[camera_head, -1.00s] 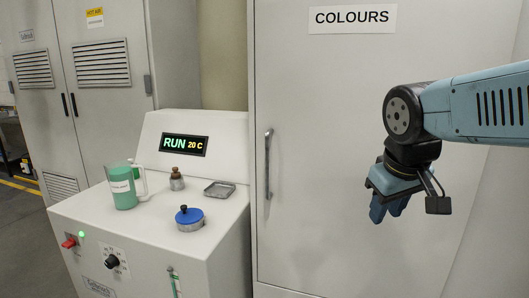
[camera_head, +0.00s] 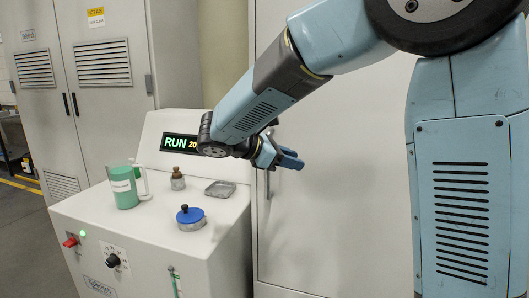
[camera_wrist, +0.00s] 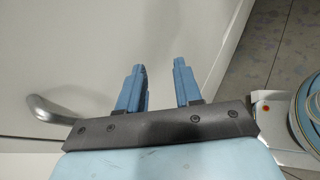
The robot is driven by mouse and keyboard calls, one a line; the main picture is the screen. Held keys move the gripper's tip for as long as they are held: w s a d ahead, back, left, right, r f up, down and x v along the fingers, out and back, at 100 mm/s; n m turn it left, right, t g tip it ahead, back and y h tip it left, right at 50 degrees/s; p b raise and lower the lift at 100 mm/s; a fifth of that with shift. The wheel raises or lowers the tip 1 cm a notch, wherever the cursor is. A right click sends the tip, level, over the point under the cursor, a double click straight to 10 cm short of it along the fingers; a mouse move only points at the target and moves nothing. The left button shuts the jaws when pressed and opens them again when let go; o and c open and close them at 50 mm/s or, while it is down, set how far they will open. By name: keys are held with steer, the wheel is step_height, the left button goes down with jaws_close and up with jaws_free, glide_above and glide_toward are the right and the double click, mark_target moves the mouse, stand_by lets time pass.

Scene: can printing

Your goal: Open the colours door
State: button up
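The colours door (camera_head: 325,225) is a tall, pale grey panel in the head view and looks shut. My arm hides its sign and upper part. Its vertical metal handle (camera_head: 267,186) is at the left edge, with its upper part behind my gripper (camera_head: 291,159). In the wrist view, my gripper (camera_wrist: 161,80) has two blue fingers apart with nothing between them. The handle (camera_wrist: 52,110) shows there to the left of both fingers, outside the gap. The door's pale surface (camera_wrist: 60,50) fills the left and middle behind the fingers.
A white console (camera_head: 150,240) stands left of the door. On it are a green jug (camera_head: 124,190), a blue-lidded tin (camera_head: 190,217), a small weight (camera_head: 178,180) and a shallow tray (camera_head: 220,189). Grey floor (camera_wrist: 285,45) shows at the wrist view's right.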

steer(key=w+a+f+n+t+h, duration=0.1)
steer(key=w+a+n+t, duration=0.15)
steer(key=a, duration=0.55)
steer(key=w+a+f+n+t+h, duration=0.1)
steer(key=a+n+t, duration=0.2)
steer(key=a, duration=0.5)
steer(key=x, duration=1.3)
steer(key=shift+d+r, duration=0.15)
steer(key=shift+r, duration=0.2)
steer(key=shift+n, duration=0.25)
jaws_close()
steer(key=shift+r, duration=0.1)
